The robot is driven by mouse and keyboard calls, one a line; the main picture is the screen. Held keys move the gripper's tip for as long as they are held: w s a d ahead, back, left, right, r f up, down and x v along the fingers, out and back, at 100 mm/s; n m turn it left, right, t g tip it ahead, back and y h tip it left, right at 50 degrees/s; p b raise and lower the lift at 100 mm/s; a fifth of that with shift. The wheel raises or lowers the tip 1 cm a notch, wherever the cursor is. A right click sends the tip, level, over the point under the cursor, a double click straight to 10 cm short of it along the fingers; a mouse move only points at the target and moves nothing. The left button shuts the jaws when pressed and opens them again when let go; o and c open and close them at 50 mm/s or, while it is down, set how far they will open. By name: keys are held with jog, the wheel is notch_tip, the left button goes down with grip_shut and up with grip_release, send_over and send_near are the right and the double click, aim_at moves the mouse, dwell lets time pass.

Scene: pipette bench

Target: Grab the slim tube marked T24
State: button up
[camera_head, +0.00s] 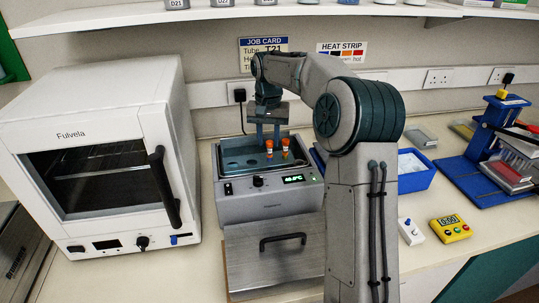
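Two slim tubes with orange caps stand in the heated bath (240,187): a left tube (269,148) and a right tube (285,146). Their markings are too small to read, so I cannot tell which is T24. My gripper (268,142) points down over the bath, its two fingers apart with a gap between them. The left tube's cap shows just at or below the fingertips. I cannot tell whether the fingers touch it. The right tube is just right of the fingers. The tubes' lower parts are hidden in the bath.
A white Fulvela oven (95,100) stands close left of the bath. A metal lid (262,268) with a black handle lies in front. A blue tray (413,180) and a yellow timer (451,228) are right.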

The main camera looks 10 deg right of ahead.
aim_at(270, 158)
notch_tip(270, 158, down, 5)
jog(key=shift+s+d+f+p, duration=0.1)
jog(key=shift+d+p, duration=0.05)
jog(key=shift+p, duration=0.2)
grip_shut()
